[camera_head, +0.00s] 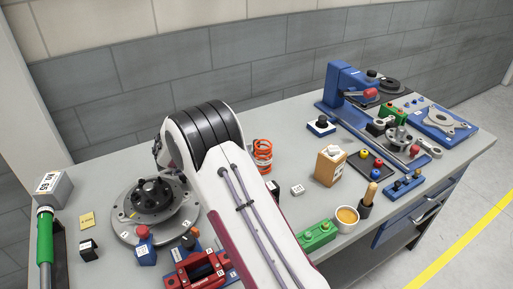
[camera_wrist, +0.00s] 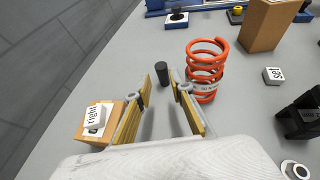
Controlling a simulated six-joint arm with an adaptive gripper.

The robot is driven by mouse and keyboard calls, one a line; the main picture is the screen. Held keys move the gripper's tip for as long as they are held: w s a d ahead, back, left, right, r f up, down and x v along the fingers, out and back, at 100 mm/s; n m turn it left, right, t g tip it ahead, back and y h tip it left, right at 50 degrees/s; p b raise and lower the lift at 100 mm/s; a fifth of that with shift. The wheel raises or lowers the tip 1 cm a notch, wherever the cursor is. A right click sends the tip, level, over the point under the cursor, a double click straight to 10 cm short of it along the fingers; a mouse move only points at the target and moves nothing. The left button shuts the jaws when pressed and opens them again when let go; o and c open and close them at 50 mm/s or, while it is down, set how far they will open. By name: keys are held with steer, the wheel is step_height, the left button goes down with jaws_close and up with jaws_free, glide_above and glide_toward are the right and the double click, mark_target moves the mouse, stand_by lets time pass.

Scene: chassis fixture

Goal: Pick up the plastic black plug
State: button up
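In the wrist view, a small black cylinder (camera_wrist: 161,73), which looks like the plastic black plug, stands upright on the grey bench. My gripper (camera_wrist: 160,93) is open, with its two yellow-lined fingers apart and nothing between them. The plug appears in the gap just beyond the fingertips, with no contact visible. In the head view, my arm covers the area where the gripper and plug are, so neither can be seen there.
An orange spring (camera_wrist: 207,68) stands close to the right finger; it also shows in the head view (camera_head: 262,152). A cardboard box (camera_wrist: 97,135) with a "right" label is by the left finger. A white block (camera_wrist: 272,76) and black part (camera_wrist: 301,118) lie further right.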

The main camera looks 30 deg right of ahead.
stand_by(0.3)
steer(key=shift+x, duration=1.3)
steer(key=shift+x, duration=2.55)
steer(key=shift+s, duration=0.1)
steer(key=c, duration=0.6)
